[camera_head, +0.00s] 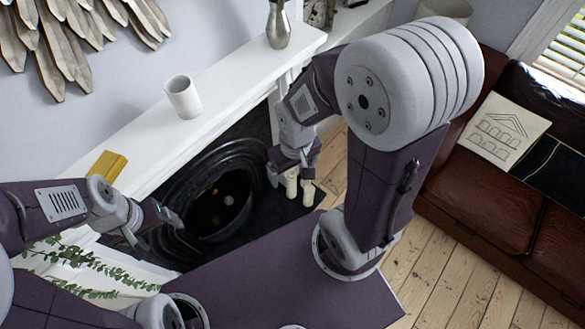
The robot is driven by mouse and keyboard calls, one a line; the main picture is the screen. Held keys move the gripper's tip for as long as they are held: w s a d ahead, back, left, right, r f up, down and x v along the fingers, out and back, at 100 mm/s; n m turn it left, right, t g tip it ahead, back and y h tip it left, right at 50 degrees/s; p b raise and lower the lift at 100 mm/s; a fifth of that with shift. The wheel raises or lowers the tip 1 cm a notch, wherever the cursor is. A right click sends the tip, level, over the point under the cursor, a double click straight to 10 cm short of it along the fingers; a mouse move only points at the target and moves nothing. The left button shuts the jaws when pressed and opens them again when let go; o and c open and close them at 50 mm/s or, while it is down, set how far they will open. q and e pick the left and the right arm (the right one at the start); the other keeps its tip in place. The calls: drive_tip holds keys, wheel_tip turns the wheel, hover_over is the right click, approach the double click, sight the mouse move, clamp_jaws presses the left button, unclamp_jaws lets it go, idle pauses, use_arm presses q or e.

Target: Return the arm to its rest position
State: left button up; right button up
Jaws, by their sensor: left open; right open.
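My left arm comes in from the left edge. Its gripper (150,222) hangs in front of the dark fireplace and looks open, with nothing seen between its fingers. My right arm rises at the centre right and bends back toward the fireplace. Its gripper (291,180) points down, with its fingers spread, by the right side of the fireplace. Pale candles (306,201) stand right by its fingers, and I cannot tell whether they touch. No held object shows in either gripper.
A white mantel shelf (235,82) runs above the fireplace (215,205). It carries a white cup (183,97), a yellow block (108,167) and a silver vase (278,26). Green leaves (85,262) are at lower left. A brown leather sofa (480,200) stands right, with bare floorboards (440,270) before it.

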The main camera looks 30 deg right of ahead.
wheel_tip(320, 180, down, 14)
drive_tip(key=b, duration=1.4)
drive_tip(key=shift+m, duration=0.4)
drive_tip(key=shift+a, duration=0.15)
